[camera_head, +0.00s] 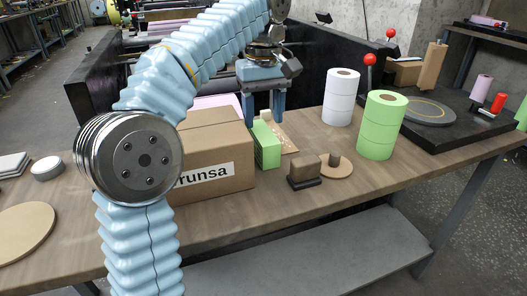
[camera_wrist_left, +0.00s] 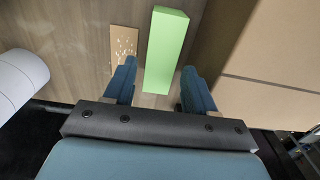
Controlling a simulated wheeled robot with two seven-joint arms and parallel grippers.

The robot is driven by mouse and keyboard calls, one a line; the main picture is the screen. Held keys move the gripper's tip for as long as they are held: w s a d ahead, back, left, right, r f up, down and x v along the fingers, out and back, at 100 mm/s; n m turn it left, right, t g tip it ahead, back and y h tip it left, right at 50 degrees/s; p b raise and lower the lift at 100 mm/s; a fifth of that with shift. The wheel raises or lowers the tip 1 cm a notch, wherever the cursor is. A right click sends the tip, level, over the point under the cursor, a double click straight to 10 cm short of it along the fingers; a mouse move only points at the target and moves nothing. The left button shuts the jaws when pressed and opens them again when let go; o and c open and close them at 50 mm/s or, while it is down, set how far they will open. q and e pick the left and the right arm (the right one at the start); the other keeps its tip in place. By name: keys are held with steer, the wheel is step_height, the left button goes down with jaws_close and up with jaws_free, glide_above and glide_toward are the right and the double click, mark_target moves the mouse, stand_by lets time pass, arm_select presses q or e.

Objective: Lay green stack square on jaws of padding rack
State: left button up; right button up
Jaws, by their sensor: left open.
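A long light-green block (camera_head: 266,145) stands on the wooden table, close beside a cardboard box. My left gripper (camera_head: 264,118) is open above and behind it, fingers pointing down. In the left wrist view the green block (camera_wrist_left: 166,50) shows between and beyond the two fingertips (camera_wrist_left: 160,83), with no clear contact. An upright green stack of rolls (camera_head: 382,125) stands farther right. Which green thing is the stack is unclear. I cannot clearly pick out the padding rack; a small brown block on a black base (camera_head: 305,172) stands in front. My right gripper is out of view.
The cardboard box (camera_head: 213,157) is just left of the green block. A speckled tan board (camera_head: 289,143) lies on its right. The front table strip is clear.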

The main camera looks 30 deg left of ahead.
mark_target(263, 132)
arm_select(q)
step_height(263, 132, down, 7)
steer(key=shift+s+f+b, duration=0.1)
steer(key=shift+b, duration=0.9)
steer(key=c, duration=1)
